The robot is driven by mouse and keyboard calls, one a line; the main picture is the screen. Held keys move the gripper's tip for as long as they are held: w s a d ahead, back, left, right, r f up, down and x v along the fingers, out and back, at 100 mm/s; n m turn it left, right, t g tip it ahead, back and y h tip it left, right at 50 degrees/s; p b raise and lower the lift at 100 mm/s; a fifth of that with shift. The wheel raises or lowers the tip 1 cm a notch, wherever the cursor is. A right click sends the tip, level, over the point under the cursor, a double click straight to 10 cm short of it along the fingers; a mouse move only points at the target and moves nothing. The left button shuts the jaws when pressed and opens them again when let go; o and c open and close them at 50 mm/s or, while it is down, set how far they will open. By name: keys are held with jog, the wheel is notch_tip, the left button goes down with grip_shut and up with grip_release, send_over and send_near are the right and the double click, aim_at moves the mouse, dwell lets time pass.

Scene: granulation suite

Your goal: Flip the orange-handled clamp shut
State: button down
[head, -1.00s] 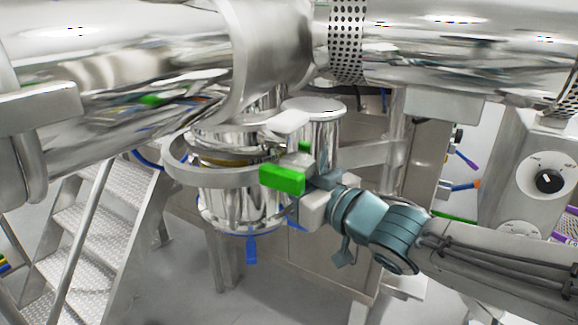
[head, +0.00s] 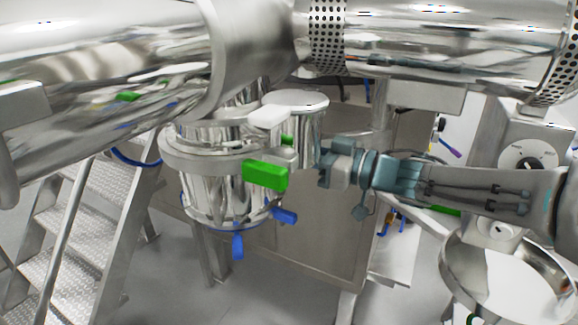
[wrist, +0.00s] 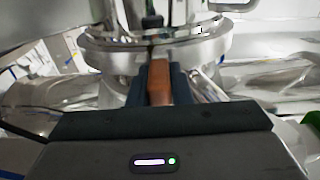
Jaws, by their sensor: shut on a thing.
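The orange-handled clamp shows in the wrist view as an orange-brown handle (wrist: 159,82) between my two dark fingers. It points away toward the steel band of a round vessel. My gripper (wrist: 160,75) is shut on this handle. In the head view my gripper (head: 322,168) is at the right side of the steel vessel (head: 215,190), right of the green handle. The orange handle cannot be made out in the head view, and where the clamp meets the band is unclear.
A green handle (head: 265,175) sticks out at the vessel's front. Blue handles (head: 285,215) (head: 238,246) hang at its lower rim. A large steel cylinder (head: 440,45) lies overhead. Metal steps (head: 70,235) stand left, and a steel bowl (head: 510,280) is at lower right.

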jog(key=shift+w+d+r, duration=0.1)
jog(key=shift+d+r, duration=0.05)
jog(key=c, duration=1.4)
grip_release()
jog(key=shift+w, duration=0.1)
jog(key=shift+o, duration=0.4)
jog(key=shift+w+d, duration=0.1)
jog(key=shift+d, duration=0.05)
jog(key=v, duration=1.3)
jog(key=shift+d, duration=0.3)
